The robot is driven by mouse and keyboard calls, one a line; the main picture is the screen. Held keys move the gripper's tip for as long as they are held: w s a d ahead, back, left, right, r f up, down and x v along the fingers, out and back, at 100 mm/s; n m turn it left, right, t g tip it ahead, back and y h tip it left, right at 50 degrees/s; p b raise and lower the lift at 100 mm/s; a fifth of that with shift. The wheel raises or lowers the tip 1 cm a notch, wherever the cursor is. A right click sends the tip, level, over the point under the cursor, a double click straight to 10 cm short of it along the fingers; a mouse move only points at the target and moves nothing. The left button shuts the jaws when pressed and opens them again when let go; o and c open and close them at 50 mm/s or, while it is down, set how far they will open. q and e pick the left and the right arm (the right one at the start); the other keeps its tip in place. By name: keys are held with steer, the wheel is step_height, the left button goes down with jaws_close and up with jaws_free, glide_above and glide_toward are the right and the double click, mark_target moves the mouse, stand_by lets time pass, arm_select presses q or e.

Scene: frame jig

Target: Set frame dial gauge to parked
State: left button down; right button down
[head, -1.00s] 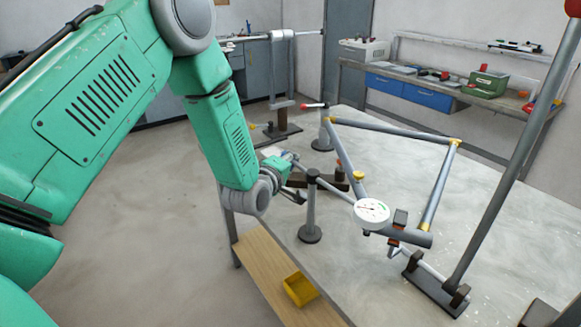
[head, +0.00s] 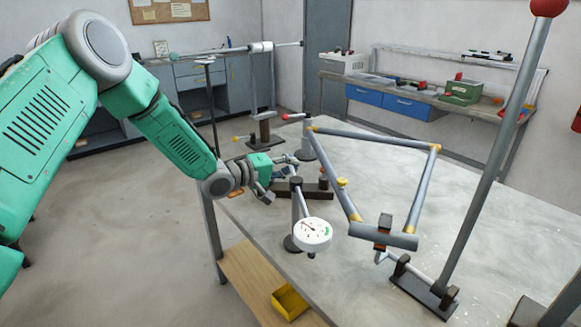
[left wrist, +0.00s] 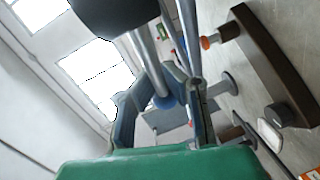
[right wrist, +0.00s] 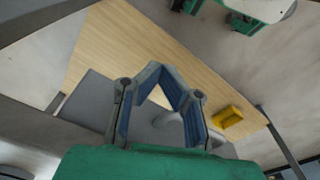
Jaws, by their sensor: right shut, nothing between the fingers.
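The dial gauge (head: 312,234) is a round white face with a dark needle and a green mark. In the head view it sits on an arm in front of its dark stand (head: 297,183), near the table's left edge, apart from the tube frame (head: 350,199). My left gripper (head: 274,179) is just left of the stand's top. In the left wrist view a grey rod (left wrist: 159,78) passes between the fingers; I cannot tell whether they grip it. My right gripper (right wrist: 168,75) is shut and empty in the right wrist view, above a wooden shelf.
A tall rod with a red ball (head: 548,6) rises on the right from a dark base. A dark bar (head: 315,190) lies behind the gauge stand. A yellow bin (head: 289,301) is on the lower wooden shelf (head: 245,277).

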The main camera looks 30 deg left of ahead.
arm_select(q)
steer(key=shift+w+a+r, duration=0.15)
steer(key=shift+a+r, duration=0.05)
steer(key=shift+a, duration=0.05)
steer(key=c, duration=1.6)
jaws_free()
steer(key=shift+w+a+f, duration=0.15)
steer(key=shift+f, duration=0.15)
steer(key=v, duration=1.2)
steer(key=shift+a+f, duration=0.2)
arm_select(e)
steer(key=shift+a, duration=0.25)
arm_select(q)
steer(key=shift+d, duration=0.2)
arm_select(e)
steer(key=shift+w+d, duration=0.1)
steer(key=shift+w, duration=0.05)
arm_select(q)
steer(key=shift+w, duration=0.1)
